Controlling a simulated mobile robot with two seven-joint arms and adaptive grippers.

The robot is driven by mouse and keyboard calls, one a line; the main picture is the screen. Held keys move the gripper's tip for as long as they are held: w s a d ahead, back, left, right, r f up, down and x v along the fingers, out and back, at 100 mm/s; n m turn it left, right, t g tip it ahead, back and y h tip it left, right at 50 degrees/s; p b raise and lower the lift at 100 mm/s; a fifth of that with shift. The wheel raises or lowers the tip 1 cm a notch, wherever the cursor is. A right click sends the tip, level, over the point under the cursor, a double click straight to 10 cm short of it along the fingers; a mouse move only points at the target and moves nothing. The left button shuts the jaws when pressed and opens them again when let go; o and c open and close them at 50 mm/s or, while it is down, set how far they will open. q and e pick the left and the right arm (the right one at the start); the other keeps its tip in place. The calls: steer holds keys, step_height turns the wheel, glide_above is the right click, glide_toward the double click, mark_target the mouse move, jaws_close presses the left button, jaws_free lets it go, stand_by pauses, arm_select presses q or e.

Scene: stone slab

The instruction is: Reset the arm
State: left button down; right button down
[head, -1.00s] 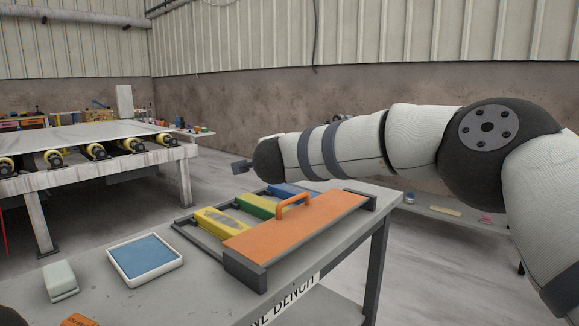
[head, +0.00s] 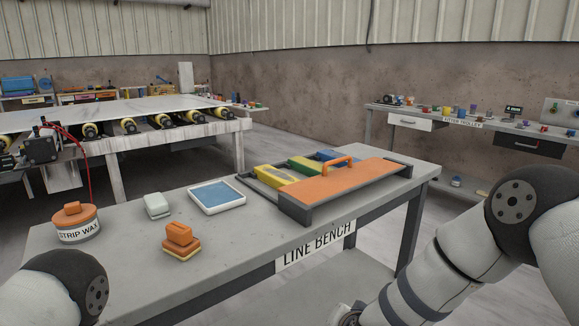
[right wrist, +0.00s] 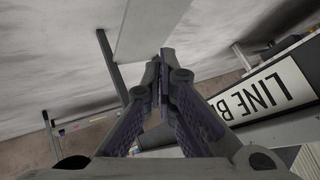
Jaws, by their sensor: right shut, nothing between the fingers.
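My right arm (head: 440,270) comes in at the lower right of the head view, bent down in front of the line bench (head: 110,275). The right gripper is below the picture there. In the right wrist view the right gripper (right wrist: 160,58) is shut with nothing between its fingers. It is in free air beside the bench, whose LINE BENCH sign (right wrist: 265,92) shows at the right. Part of my left arm (head: 65,285) shows at the lower left of the head view; its gripper is not in view.
On the bench are a tray with an orange handled lid (head: 345,182), a blue pad in a white tray (head: 217,196), a pale block (head: 157,206), an orange-topped block (head: 181,239) and a strip wax tin (head: 77,223).

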steer(key=s+d+f+n+g, duration=0.35)
steer(key=s+f, duration=0.65)
steer(key=s, duration=0.5)
steer(key=s+d+n+g, duration=0.1)
steer(key=s+d+g, duration=0.1)
steer(key=s, duration=0.8)
steer(key=s+d+n+g, duration=0.1)
steer(key=s+d+g, duration=0.2)
steer(key=s, duration=0.8)
steer(key=s+d+n+g, duration=0.1)
steer(key=s+d+g, duration=0.1)
steer(key=s, duration=0.8)
steer(key=shift+s+d+f+g, duration=0.15)
steer(key=shift+d+f+g, duration=0.2)
steer(key=shift+g, duration=0.2)
